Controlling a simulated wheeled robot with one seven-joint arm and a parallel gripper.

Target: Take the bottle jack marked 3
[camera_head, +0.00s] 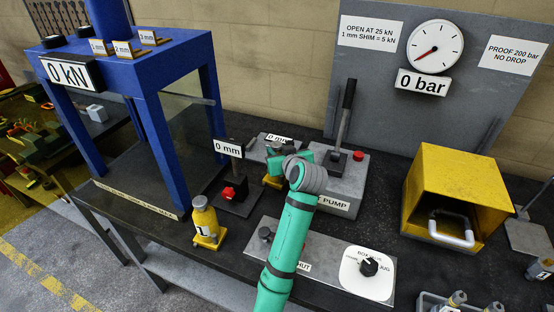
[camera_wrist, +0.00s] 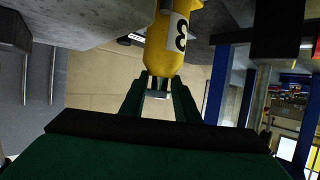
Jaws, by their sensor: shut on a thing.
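The yellow bottle jack marked 3 (camera_wrist: 168,45) fills the upper middle of the wrist view, its black 3 on a white label. My gripper (camera_wrist: 158,88) is shut on its narrow end, one green finger on each side. In the head view, my green arm reaches in from the bottom and hides most of the gripper. A small yellow part of the jack (camera_head: 272,182) shows left of the wrist there. I cannot tell whether its base touches anything. Another yellow bottle jack, marked 1 (camera_head: 205,222), stands upright on the bench near the front edge.
A blue press frame (camera_head: 160,80) stands at the left, with a 0 mm gauge stand (camera_head: 229,148) beside it. The grey pump unit (camera_head: 345,180) is just right of my wrist. A yellow guard box (camera_head: 465,175) stands at the right. A knob panel (camera_head: 325,265) lies under my forearm.

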